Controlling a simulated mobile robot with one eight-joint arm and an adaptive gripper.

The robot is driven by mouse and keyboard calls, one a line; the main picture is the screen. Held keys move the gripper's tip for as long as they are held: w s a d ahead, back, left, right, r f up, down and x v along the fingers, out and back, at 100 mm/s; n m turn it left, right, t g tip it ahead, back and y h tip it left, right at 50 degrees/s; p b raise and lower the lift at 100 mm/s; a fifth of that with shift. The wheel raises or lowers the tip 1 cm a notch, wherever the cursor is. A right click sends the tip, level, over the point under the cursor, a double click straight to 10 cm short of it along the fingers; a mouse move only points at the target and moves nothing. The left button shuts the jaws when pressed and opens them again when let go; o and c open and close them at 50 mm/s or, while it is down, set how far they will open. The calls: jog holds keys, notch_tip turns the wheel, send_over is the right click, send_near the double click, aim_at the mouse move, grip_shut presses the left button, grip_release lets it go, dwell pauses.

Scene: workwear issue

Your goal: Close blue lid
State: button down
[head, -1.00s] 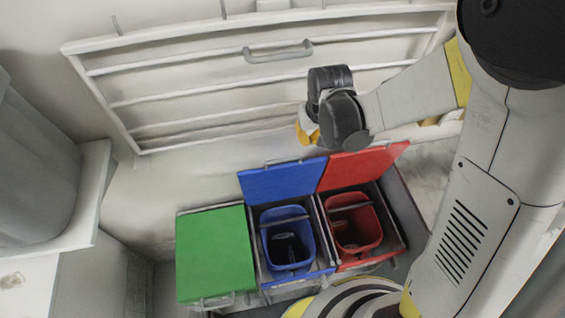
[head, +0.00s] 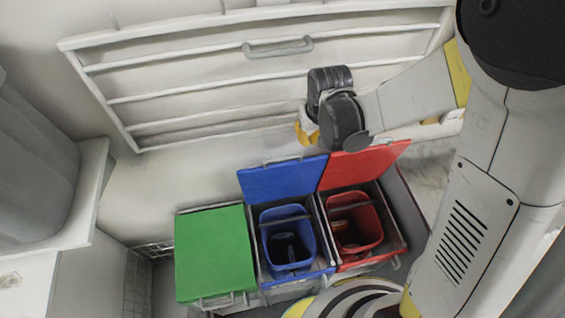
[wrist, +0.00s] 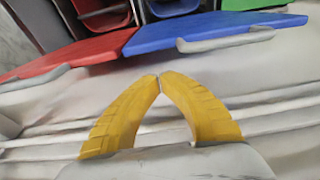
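The blue lid (head: 283,181) stands open, tilted up behind the bin with the blue bucket (head: 288,240). Its grey handle (head: 283,160) is on the raised edge. In the wrist view the blue lid (wrist: 200,30) crosses the top, with its handle (wrist: 225,40) on the near edge. My gripper (head: 304,132) is above and behind the lid's raised edge, a little to the right of its middle in the head view. In the wrist view the yellow fingers (wrist: 160,77) meet at the tips with nothing between them, apart from the lid.
The red lid (head: 362,166) stands open right beside the blue one, over a bin with a red bucket (head: 355,228). The green lid (head: 214,254) lies closed on the left. A pale railed panel with a handle (head: 278,47) is behind. A grey rounded object (head: 35,160) stands at left.

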notch_tip(320, 180, down, 4)
jog(key=b, duration=0.3)
jog(key=shift+f+b, duration=0.25)
jog(key=shift+b, duration=0.15)
jog(key=shift+s, duration=0.1)
jog(key=shift+s+d+b, duration=0.55)
jog(key=shift+s+d, duration=0.15)
jog(key=shift+s, duration=2.6)
notch_tip(320, 180, up, 10)
jog(key=p, duration=0.7)
jog(key=shift+f+p, duration=0.2)
jog(key=shift+p, duration=0.15)
jog(key=s+d+f+m+t+b, duration=0.2)
jog(key=s+d+f+b, duration=0.6)
jog(key=b, duration=1.5)
jog(key=shift+s+d+t+h, duration=0.35)
jog(key=shift+d+t, duration=0.2)
jog(key=shift+t, duration=0.65)
